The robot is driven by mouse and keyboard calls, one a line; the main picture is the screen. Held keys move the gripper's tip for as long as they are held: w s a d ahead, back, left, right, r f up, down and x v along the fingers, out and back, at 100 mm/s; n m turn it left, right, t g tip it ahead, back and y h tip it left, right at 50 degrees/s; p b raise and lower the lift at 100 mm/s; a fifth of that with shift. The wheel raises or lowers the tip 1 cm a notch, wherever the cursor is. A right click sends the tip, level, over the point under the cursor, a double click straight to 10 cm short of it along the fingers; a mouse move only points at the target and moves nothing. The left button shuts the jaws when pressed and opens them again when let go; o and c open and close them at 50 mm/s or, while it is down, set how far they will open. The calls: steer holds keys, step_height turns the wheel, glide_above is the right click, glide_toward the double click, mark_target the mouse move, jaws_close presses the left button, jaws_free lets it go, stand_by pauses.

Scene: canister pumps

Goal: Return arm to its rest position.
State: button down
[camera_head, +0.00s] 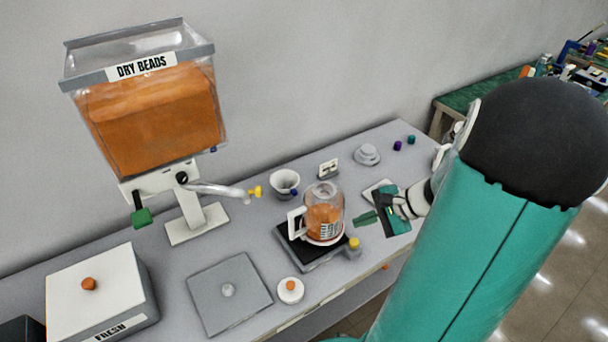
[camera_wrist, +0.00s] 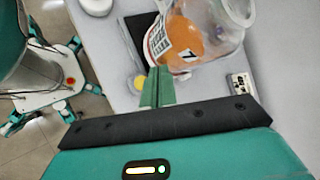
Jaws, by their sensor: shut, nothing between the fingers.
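My gripper (camera_head: 367,218) is at the right of the bench in the head view, with its green fingers together and nothing between them. It is to the right of the clear jug (camera_head: 324,214), apart from it as far as I can tell. The jug holds orange beads and stands on a black scale (camera_head: 309,252). In the wrist view the shut fingers (camera_wrist: 157,88) point toward the jug (camera_wrist: 196,34). My teal arm covers the right side of the head view.
A dry beads hopper (camera_head: 150,115) with a spout stands at the back left. A white bin (camera_head: 98,287) marked FRESH is at the front left. A white cup (camera_head: 285,182), a grey lid plate (camera_head: 229,293) and a round white piece (camera_head: 290,290) surround the scale.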

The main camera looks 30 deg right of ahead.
steer(key=shift+w+a+r+n, duration=0.2)
steer(key=shift+a+n, duration=0.1)
steer(key=shift+a, duration=0.1)
steer(key=s+a+r+n+h, duration=0.2)
steer(key=a+r+n+h, duration=0.1)
steer(key=a+r+n, duration=0.5)
steer(key=s+a+r+n+g+h, duration=0.1)
steer(key=s+a+r+n+h, duration=0.1)
steer(key=a+r+n, duration=0.7)
steer(key=a+h, duration=0.1)
steer(key=a, duration=0.5)
steer(key=shift+r+n, duration=0.2)
steer(key=shift+n, duration=0.2)
steer(key=shift+s, duration=0.1)
stand_by(1.0)
